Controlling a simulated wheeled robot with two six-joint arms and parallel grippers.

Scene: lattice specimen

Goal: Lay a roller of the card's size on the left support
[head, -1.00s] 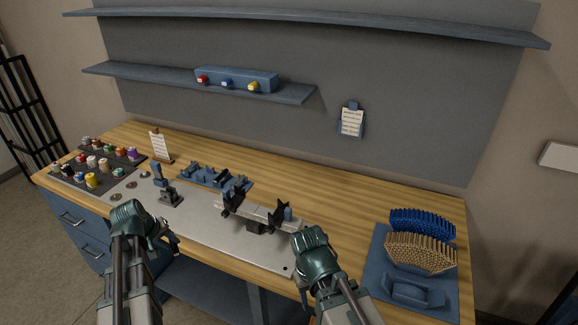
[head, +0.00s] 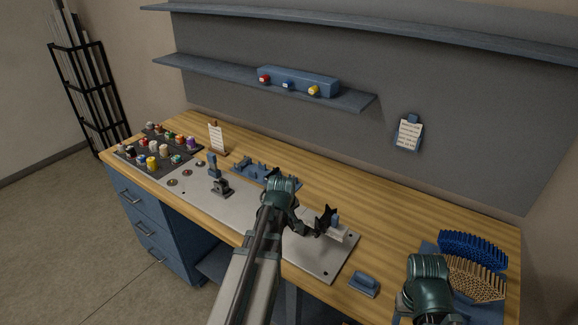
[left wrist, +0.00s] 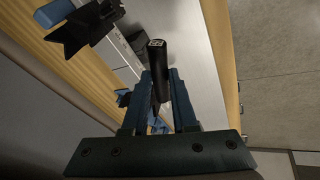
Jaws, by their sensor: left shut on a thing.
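My left gripper (head: 304,229) is over the grey plate, in front of the rail with the black notched supports. In the left wrist view its two fingers (left wrist: 164,102) are shut on a dark, slim roller (left wrist: 158,68). In the head view the right support (head: 326,220) shows just right of the gripper. The left support is hidden behind my left arm there. One black notched support (left wrist: 84,30) shows at upper left in the wrist view, apart from the roller. A card (head: 217,138) stands at the back left; its writing is too small to read. My right gripper (head: 426,285) is at lower right, its fingers hidden.
A dark tray of coloured spools (head: 152,162) is at the left. A blue rack (head: 250,172) lies behind the plate (head: 240,207). Blue pegs (head: 472,249) and tan pegs (head: 474,278) stand at the right. A small blue block (head: 364,284) lies at the front edge.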

